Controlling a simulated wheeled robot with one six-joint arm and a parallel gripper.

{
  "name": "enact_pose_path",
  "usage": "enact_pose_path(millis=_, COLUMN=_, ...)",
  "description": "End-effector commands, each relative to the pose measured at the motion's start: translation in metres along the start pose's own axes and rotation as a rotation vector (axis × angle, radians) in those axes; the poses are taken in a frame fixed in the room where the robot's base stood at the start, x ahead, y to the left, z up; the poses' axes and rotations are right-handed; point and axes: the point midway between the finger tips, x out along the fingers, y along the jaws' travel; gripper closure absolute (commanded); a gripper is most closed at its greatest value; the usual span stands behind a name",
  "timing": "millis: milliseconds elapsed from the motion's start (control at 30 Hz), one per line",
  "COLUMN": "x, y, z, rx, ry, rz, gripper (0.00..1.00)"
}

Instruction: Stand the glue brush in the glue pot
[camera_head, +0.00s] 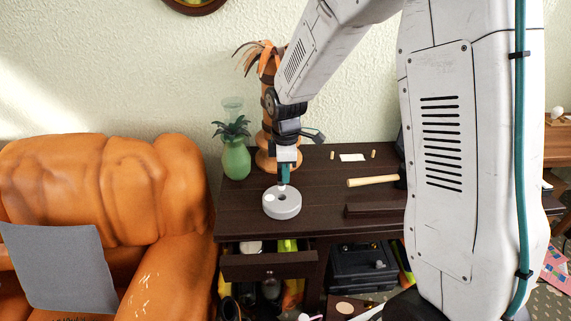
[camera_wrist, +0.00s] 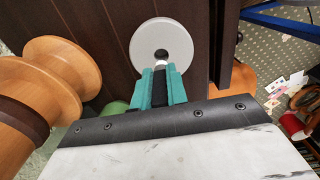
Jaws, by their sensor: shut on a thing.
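The glue pot (camera_head: 284,213) is a low, round, pale grey pot with a dark round hole in its top. It stands on the dark wooden desk, and from above in the wrist view the pot (camera_wrist: 143,40) looks like a disc. My gripper (camera_head: 284,176), with teal fingers, points down just above the pot. In the wrist view my gripper (camera_wrist: 160,76) is shut on the glue brush (camera_wrist: 161,65), of which a dark part and a pale end show. The pale end is at the near edge of the hole; I cannot tell whether it is inside. The fingers hide the rest.
A green vase (camera_head: 236,160) and a turned wooden stand (camera_head: 265,158) are close behind the pot. A wooden-handled tool (camera_head: 371,181), a white card (camera_head: 352,157) and a dark block (camera_head: 372,209) lie to the right. A drawer (camera_head: 268,268) is open below the desk's front edge.

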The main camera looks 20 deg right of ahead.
Motion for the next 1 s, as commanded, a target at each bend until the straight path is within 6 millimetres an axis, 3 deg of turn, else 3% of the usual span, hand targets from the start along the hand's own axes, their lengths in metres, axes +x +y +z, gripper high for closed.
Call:
enact_pose_path(millis=300, x=0.020, y=0.000, z=0.000, rx=0.000, ry=0.000, rz=0.000, gripper=1.00)
enact_pose_path(millis=1000, x=0.022, y=0.000, z=0.000, rx=0.000, ry=0.000, rz=0.001, gripper=1.00)
